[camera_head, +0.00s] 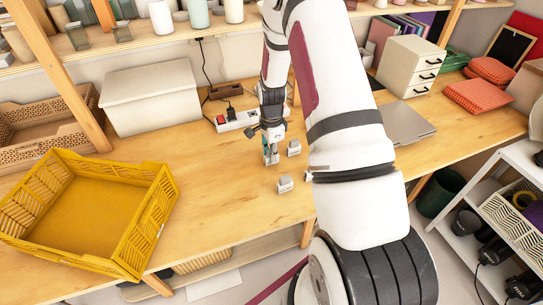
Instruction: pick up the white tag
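I cannot make out for certain which thing is the white tag. Two small pale grey-white blocks stand on the wooden table: one (293,148) just right of my gripper, the other (285,184) nearer the front edge. My gripper (271,159) points down close to the tabletop, left of the first block and behind the second. Its fingers are too small to tell whether they are open or shut, or whether anything is between them. My arm covers part of the table to the right.
A yellow crate (165,202) stands at the left front. A white lidded box (150,104), a power strip (238,121) and cables lie behind. A grey laptop (407,124) and white drawer unit (411,67) are at the right. Bare tabletop lies between crate and gripper.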

